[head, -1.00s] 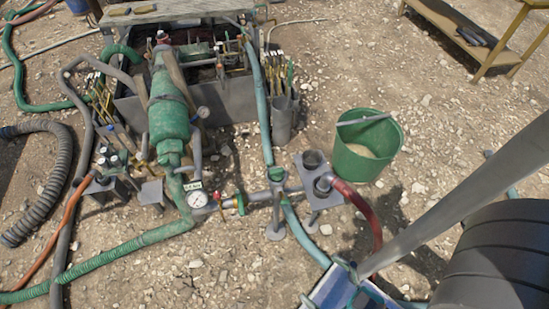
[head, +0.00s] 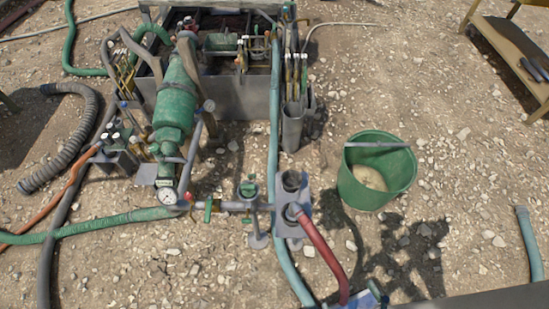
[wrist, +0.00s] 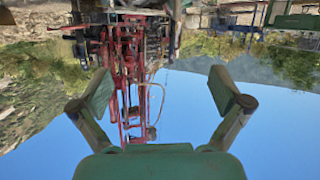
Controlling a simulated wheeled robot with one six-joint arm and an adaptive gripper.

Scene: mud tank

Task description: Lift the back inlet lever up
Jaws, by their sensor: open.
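In the head view a grey inlet pipe (head: 232,206) runs from the round gauge (head: 168,196) to a grey stand with two cups. A green lever handle (head: 208,210) sits on this pipe near a red fitting. A second green valve part (head: 248,190) stands farther right on it. I cannot tell which of these is the back inlet lever. My gripper (wrist: 161,92) is open and empty in the wrist view, its two green-grey pads wide apart against sky. It touches nothing there and is not in the head view.
The mud tank (head: 235,100) stands at the back, with a green cylinder (head: 175,105) leaning before it. A green bucket (head: 376,180) is to the right. Green and red hoses cross the gravel. The wrist view shows a red metal frame (wrist: 130,60) far off, upside down.

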